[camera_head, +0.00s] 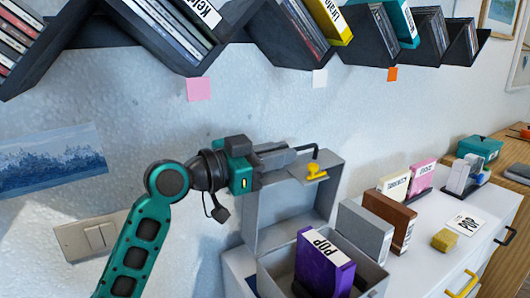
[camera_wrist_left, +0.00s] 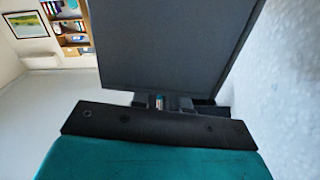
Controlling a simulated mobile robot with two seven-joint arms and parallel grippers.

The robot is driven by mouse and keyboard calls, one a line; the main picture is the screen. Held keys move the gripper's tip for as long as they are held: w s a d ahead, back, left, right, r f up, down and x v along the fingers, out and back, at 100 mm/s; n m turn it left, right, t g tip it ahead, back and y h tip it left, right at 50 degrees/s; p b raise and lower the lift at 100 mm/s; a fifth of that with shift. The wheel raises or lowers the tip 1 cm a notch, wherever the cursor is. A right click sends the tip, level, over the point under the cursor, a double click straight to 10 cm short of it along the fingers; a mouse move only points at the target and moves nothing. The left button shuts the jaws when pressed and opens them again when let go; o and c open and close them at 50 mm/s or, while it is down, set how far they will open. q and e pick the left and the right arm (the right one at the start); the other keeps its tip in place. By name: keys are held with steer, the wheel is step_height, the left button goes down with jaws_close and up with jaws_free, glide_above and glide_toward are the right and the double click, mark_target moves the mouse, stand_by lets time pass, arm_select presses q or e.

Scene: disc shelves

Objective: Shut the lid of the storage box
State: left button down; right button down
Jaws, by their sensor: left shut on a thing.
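The grey storage box (camera_head: 377,274) stands on the white cabinet with its lid (camera_head: 262,212) open, roughly upright against the wall side. A yellow clasp (camera_head: 316,173) sits near the lid's upper edge. My left gripper (camera_head: 303,152) reaches in from the left and is shut on the lid at its upper edge. In the left wrist view the lid (camera_wrist_left: 170,45) fills the upper middle as a dark grey panel beyond my gripper (camera_wrist_left: 160,102). A purple case marked POP (camera_head: 323,262) stands upright in the box. My right gripper is not in view.
A grey case (camera_head: 364,233) and a brown case (camera_head: 389,218) stand beside the box. Further right are a yellow block (camera_head: 445,240) and a POP card (camera_head: 466,221). Dark disc shelves (camera_head: 190,50) hang on the wall above my left arm.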

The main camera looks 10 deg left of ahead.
arm_select(q)
steer(key=shift+s+d+f+m, duration=0.2)
steer(key=shift+s+d+m, duration=0.6)
steer(key=shift+s+d, duration=0.2)
steer(key=shift+s+d+f+m, duration=0.15)
steer(key=shift+s+d+m, duration=0.65)
steer(key=shift+s+d, duration=0.15)
steer(key=c, duration=1.2)
jaws_free()
steer(key=b, duration=0.2)
glide_toward(309, 167)
steer(key=v, duration=0.5)
steer(key=shift+s+a+r, duration=0.1)
steer(key=shift+s+a, duration=0.05)
